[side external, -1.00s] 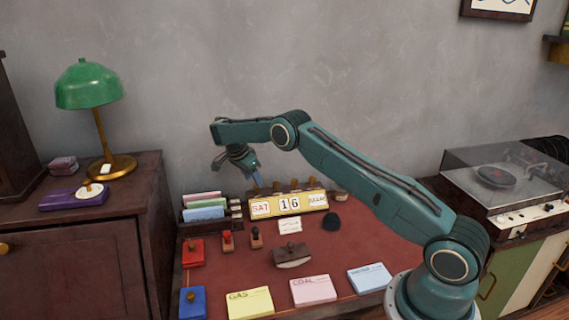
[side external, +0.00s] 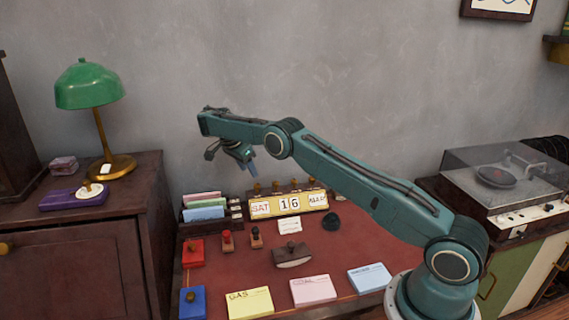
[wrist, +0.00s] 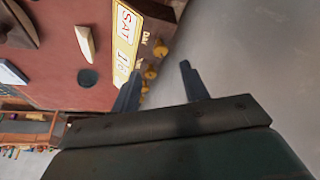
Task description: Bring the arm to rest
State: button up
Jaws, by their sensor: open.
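My gripper (side external: 251,167) hangs in the air above the back left part of the red desk top (side external: 262,268). It is clear of the calendar block (side external: 289,204), which reads SAT 16 with a third panel that is hard to read. In the wrist view my gripper (wrist: 158,82) has its two fingers apart with nothing between them. There the calendar block (wrist: 126,45) and its brass knobs show beside the left finger.
Stamps, a wooden blotter (side external: 292,255) and yellow, pink and blue card stacks lie on the desk. A letter rack (side external: 203,212) stands at its back left. A green lamp (side external: 89,85) is left, a record player (side external: 503,178) right. Air above the desk is free.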

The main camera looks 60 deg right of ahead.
jog(key=s+a+r+n+t, duration=0.1)
jog(key=s+a+r+n, duration=0.15)
jog(key=r, duration=0.55)
jog(key=s+a+r+n+t, duration=0.1)
jog(key=r+n, duration=0.2)
jog(key=r, duration=0.5)
jog(key=s+a+r+n+t, duration=0.2)
jog(key=s+a+r+n, duration=0.3)
jog(key=s+r, duration=0.5)
jog(key=s+a+r+n+t+y, duration=0.1)
jog(key=s+a+n, duration=0.2)
jog(key=s, duration=0.4)
jog(key=s+a+n+t+y, duration=0.1)
jog(key=s+a+n, duration=0.1)
jog(key=s+a, duration=0.35)
jog(key=s+a+f+n+y, duration=0.1)
jog(key=s+a+f+n, duration=0.1)
jog(key=s, duration=0.6)
jog(key=s+a+f+n+y, duration=0.1)
jog(key=s+a+f+n, duration=0.1)
jog(key=s, duration=0.6)
notch_tip(320, 180, down, 2)
jog(key=shift+a+f+n+t, duration=0.2)
jog(key=shift+n+t, duration=0.2)
jog(key=shift+n, duration=0.35)
